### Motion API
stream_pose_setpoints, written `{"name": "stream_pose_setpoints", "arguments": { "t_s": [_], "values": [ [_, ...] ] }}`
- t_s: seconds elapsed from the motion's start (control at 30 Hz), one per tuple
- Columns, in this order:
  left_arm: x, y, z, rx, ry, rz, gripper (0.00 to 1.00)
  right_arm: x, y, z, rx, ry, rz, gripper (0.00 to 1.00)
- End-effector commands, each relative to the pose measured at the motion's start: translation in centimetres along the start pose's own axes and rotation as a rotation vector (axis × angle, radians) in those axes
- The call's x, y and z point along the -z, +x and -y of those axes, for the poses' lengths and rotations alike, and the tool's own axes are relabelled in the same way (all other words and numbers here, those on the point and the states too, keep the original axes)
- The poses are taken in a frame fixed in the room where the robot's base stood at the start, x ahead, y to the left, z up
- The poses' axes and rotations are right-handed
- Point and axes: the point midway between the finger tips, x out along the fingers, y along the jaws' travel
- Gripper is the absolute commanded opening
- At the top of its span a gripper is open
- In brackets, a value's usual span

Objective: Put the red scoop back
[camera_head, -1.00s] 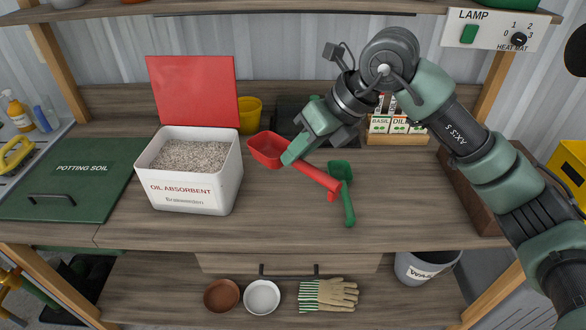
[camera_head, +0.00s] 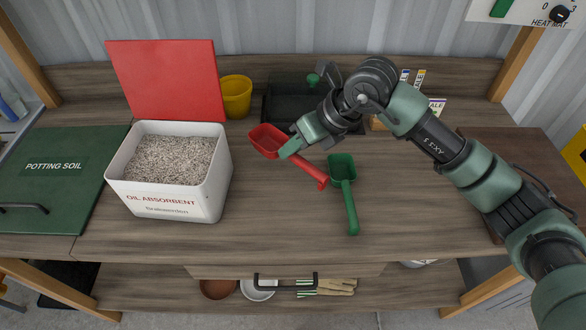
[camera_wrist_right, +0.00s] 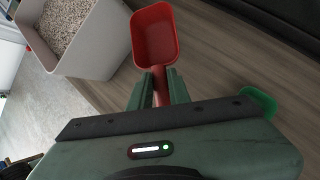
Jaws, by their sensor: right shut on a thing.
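The red scoop (camera_head: 268,140) is over the bench to the right of the white oil absorbent bin, its bowl toward the bin and its handle toward the lower right. My right gripper (camera_head: 288,148) is shut on the scoop's handle close to the bowl. In the right wrist view the red scoop (camera_wrist_right: 154,38) is empty, with its handle between the two fingers of my right gripper (camera_wrist_right: 158,88). I cannot tell how far it is above the bench. The white bin (camera_head: 118,172) is open, full of grey granules, its red lid (camera_head: 168,80) standing up behind. My left gripper is out of view.
A green scoop (camera_head: 344,180) lies on the bench just right of the red scoop. A yellow pot (camera_head: 236,97) and a dark tray (camera_head: 285,105) stand at the back. The green potting soil lid (camera_head: 70,170) is at left. The front of the bench (camera_head: 270,230) is clear.

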Motion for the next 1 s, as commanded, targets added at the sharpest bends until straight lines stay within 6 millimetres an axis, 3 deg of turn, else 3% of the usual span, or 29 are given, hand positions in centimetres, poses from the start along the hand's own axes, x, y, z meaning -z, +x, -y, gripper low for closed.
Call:
{"name": "stream_pose_setpoints", "arguments": {
  "t_s": [0.2, 0.43, 0.63, 1.0],
  "values": [
    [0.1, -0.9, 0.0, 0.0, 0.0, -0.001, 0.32, 2.0, 3.3, 1.0, -0.001, 0.001, 0.0, 0.0],
    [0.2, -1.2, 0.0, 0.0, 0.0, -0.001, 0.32, 2.9, 4.7, 1.4, -0.001, 0.001, 0.0, 0.0],
    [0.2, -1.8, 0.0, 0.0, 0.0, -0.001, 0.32, 4.4, 7.2, 2.1, -0.002, 0.002, -0.001, 0.0],
    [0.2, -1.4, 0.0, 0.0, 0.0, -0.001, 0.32, 4.7, 7.8, 2.3, 0.0, -0.002, 0.001, 0.0]
  ]
}}
